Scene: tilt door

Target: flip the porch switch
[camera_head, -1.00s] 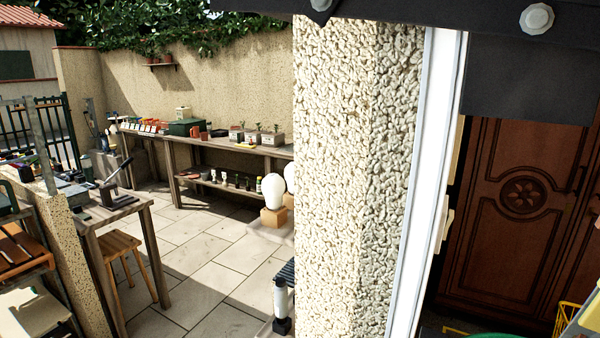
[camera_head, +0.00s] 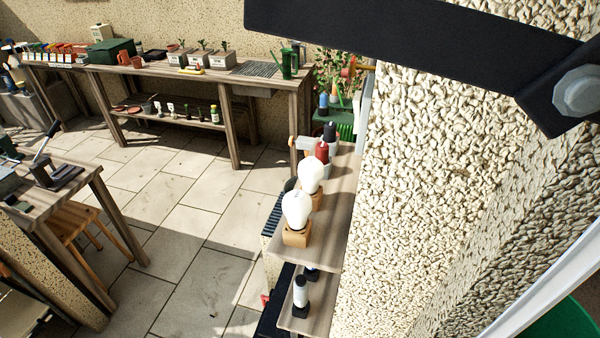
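No porch switch can be made out in the head view. A rough stucco wall (camera_head: 440,170) fills the right half, with a white frame edge (camera_head: 545,270) at its lower right. Neither of my grippers is in view.
A shelf (camera_head: 345,190) along the wall's left side holds white bulb-shaped items on wooden blocks (camera_head: 297,235) and bottles. A long wooden bench (camera_head: 225,85) with pots stands at the back. A table (camera_head: 40,215) and stool (camera_head: 70,225) stand left. Paved floor (camera_head: 190,215) between is clear.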

